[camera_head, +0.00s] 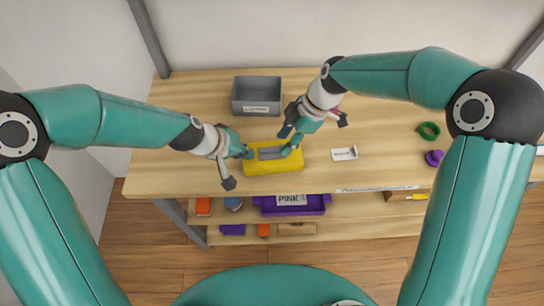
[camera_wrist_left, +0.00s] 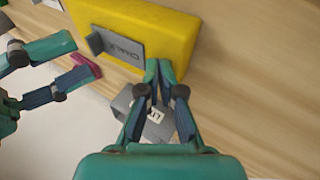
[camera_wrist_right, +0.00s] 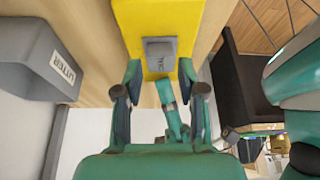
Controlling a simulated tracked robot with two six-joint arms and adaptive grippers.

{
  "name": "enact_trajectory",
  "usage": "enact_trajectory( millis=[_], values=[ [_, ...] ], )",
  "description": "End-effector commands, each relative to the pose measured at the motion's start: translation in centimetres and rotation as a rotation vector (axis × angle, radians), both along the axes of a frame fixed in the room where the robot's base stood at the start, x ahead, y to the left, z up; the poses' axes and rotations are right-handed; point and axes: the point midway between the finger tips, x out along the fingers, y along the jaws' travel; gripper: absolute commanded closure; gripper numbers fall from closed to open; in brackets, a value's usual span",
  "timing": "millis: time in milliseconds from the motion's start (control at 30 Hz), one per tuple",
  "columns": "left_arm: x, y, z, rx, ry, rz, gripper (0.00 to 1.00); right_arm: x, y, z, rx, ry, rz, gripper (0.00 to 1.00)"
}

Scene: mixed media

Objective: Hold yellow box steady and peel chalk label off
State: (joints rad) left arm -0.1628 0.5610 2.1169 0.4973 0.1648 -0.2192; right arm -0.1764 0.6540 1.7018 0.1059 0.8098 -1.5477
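The yellow box (camera_head: 273,165) lies on the wooden table, near its front edge. A grey label (camera_head: 270,153) reading CHALK is on it; in the left wrist view the label (camera_wrist_left: 122,50) has one end standing up from the box. My left gripper (camera_wrist_left: 159,64) has its fingertips together at the box's edge, beside the label's other end; I cannot tell whether they pinch it. My right gripper (camera_wrist_right: 159,70) is open, with its fingers apart on either side of the box near one end. The left gripper's tip (camera_wrist_right: 167,92) shows between them, close to the label.
A grey bin (camera_head: 236,98) marked LITTER stands behind the box. A white card (camera_head: 344,153), a green ring (camera_head: 429,131) and a purple item (camera_head: 434,158) lie to the right. A purple bin (camera_head: 320,207) marked PINK sits on the shelf below. The table's far left is clear.

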Motion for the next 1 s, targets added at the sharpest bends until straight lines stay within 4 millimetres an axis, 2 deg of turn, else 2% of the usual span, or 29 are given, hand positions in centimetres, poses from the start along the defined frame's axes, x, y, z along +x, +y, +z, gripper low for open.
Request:
enact_trajectory(
  millis=[33,533,933,1000],
  values=[
    [-0.5,-0.1,-0.5,0.001,0.014,-0.006,1.00,0.0,0.0,-0.3,0.000,0.002,0.000,0.60],
    [-0.4,0.0,-0.5,0.002,0.013,-0.005,1.00,-0.1,0.0,-2.3,0.000,0.002,0.000,0.60],
    [-0.4,0.0,-0.5,0.002,0.012,-0.005,1.00,0.0,0.0,-2.6,0.000,0.001,-0.001,0.60],
    [-0.4,0.0,-0.5,0.002,0.012,-0.005,1.00,0.0,0.0,-2.6,0.000,0.001,-0.001,0.72]
  ],
)
